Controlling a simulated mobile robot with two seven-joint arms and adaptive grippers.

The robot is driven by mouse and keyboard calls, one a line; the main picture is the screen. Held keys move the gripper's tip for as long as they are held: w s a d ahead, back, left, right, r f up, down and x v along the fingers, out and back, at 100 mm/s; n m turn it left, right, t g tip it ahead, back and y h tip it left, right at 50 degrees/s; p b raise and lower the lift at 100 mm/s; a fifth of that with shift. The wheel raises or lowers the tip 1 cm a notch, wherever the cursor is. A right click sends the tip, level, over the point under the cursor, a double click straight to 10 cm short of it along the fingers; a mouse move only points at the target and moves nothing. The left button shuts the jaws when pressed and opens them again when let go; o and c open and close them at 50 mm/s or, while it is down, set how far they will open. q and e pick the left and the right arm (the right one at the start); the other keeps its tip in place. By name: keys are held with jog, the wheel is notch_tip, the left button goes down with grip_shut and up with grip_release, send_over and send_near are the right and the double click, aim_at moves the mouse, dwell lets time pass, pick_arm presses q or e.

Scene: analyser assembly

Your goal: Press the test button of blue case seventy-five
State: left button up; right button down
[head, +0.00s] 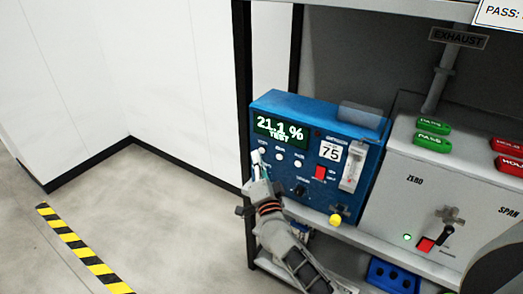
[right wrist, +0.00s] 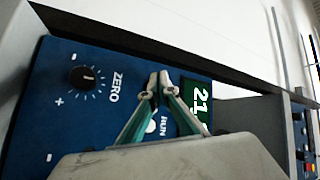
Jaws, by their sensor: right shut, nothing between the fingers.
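The blue case (head: 290,112) with the number label 75 (head: 330,151) stands on the shelf in the head view. Its green display (head: 281,130) reads 21.1 % and TEST; part of it also shows in the right wrist view (right wrist: 197,101). Small white buttons (head: 280,157) sit in a row below the display. My right gripper (head: 257,157) is shut and empty, its fingertips at the left end of that row. In the right wrist view the fingertips (right wrist: 159,80) are over the blue panel near the word RUN. I cannot tell whether they touch a button. My left gripper is not in view.
A grey case (head: 385,205) with green PASS tags (head: 432,141) and red HOLD tags stands right of the blue case. The black shelf post (head: 243,70) is close on the left. A ZERO knob (right wrist: 82,78) shows on the blue panel. Open floor lies left.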

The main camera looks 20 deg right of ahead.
jog(key=shift+s+a, duration=0.1)
jog(key=shift+a, duration=0.1)
jog(key=s+a, duration=0.1)
jog(key=a, duration=0.1)
jog(key=s+a+p, duration=0.1)
jog(key=s+a, duration=0.1)
dwell(0.7)
jog(key=shift+d, duration=0.1)
dwell(0.4)
jog(key=s+a+f+n+g+y, duration=0.35)
jog(key=s+f+n+y, duration=0.35)
jog(key=s+f+n, duration=0.65)
jog(key=s+d+f+n+g, duration=0.2)
jog(key=s+f, duration=0.3)
jog(key=s, duration=0.3)
jog(key=s+d+f+n+g+h, duration=0.1)
jog(key=s+d+f+n+g, duration=0.1)
jog(key=s, duration=0.6)
notch_tip(320, 180, down, 3)
jog(key=shift+s+d+f+g, duration=0.1)
jog(key=shift+s+d+g, duration=0.4)
jog(key=shift+g, duration=0.55)
jog(key=shift+w, duration=0.1)
